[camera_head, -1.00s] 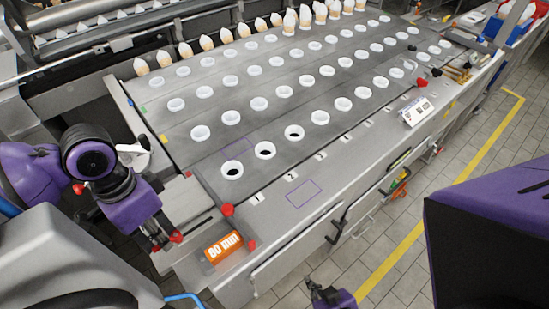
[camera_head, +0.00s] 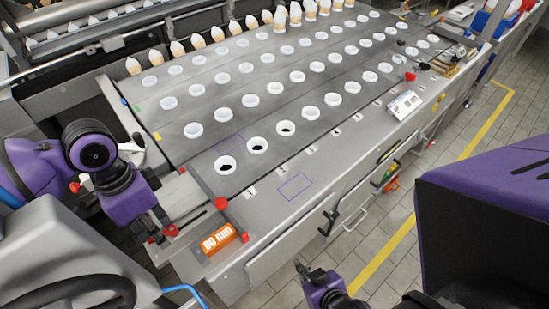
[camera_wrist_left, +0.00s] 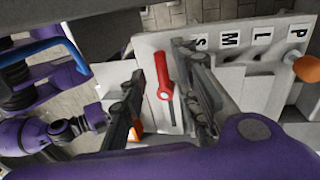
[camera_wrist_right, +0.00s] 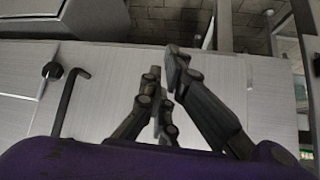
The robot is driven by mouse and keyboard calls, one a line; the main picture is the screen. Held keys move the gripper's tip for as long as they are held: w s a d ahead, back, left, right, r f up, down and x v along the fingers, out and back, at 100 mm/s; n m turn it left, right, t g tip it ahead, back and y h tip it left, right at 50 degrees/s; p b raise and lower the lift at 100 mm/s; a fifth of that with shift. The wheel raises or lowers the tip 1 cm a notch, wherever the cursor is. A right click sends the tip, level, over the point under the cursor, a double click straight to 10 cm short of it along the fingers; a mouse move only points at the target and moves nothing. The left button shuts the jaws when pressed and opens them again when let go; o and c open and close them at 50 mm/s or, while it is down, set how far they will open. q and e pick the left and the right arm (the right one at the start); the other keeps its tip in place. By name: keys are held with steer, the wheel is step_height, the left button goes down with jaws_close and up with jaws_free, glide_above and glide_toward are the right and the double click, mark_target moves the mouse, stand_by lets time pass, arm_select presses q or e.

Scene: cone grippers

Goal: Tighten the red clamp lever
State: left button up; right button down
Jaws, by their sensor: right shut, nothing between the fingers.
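The red clamp lever (camera_wrist_left: 163,76) shows between the fingers of my left gripper (camera_wrist_left: 160,82) in the left wrist view. The fingers stand open on both sides of it, with the right finger closer to it. In the head view the left gripper (camera_head: 160,222) is at the machine's near left corner, and red parts of the lever (camera_head: 171,230) show at its tips. My right gripper (camera_head: 302,266) is in front of the machine, away from the lever. In the right wrist view its fingertips (camera_wrist_right: 164,70) are close together and hold nothing.
An orange size plate (camera_head: 218,240) lies right of the lever, with red knobs (camera_head: 221,203) around it. The tray bed (camera_head: 190,152) has rows of white-rimmed cups. A dark handle (camera_head: 329,222) sticks out from the front panel. The tiled floor (camera_head: 395,205) at the right is clear.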

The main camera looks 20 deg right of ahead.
arm_select(q)
steer(key=shift+w+r, duration=0.15)
steer(key=shift+r, duration=0.1)
step_height(320, 180, up, 11)
steer(key=w, duration=0.2)
steer(key=shift+a+r, duration=0.15)
steer(key=shift+a, duration=0.2)
arm_select(e)
steer(key=shift+w+a+r, duration=0.15)
steer(key=shift+w, duration=0.3)
